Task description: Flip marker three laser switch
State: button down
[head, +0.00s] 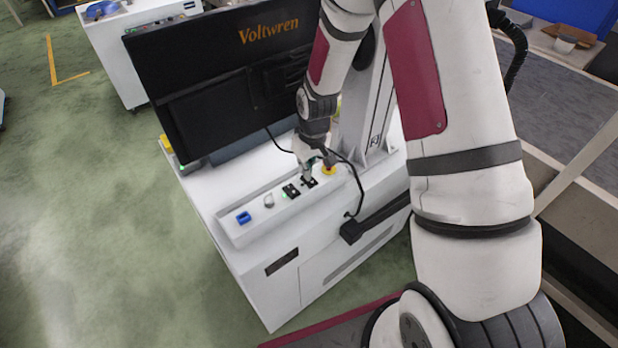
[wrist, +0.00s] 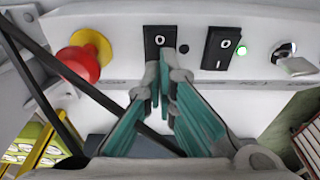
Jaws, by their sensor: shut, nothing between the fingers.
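A white machine (head: 240,262) carries a control strip with two black rocker switches. One rocker switch (wrist: 160,38), marked 0, is beside the emergency stop; it also shows in the head view (head: 310,183). The other rocker switch (wrist: 221,48), also marked 0, has a lit green lamp (wrist: 241,50) beside it. No label shows which is the laser switch. My gripper (wrist: 165,66) is shut and empty, its fingertips at the lower part of the rocker switch beside the emergency stop. They hide part of it, and I cannot tell whether they touch it.
A red emergency stop (wrist: 78,66) on a yellow base is left of the fingers in the wrist view. A key switch (wrist: 294,62) is at the right. A blue control (head: 244,217) is at the strip's near end. A Voltwren monitor (head: 215,90) stands behind. A black cable (head: 352,170) hangs near my gripper.

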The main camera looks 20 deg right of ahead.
jog(key=shift+f, duration=0.25)
jog(key=shift+r+p, duration=1.3)
jog(key=shift+r, duration=2.2)
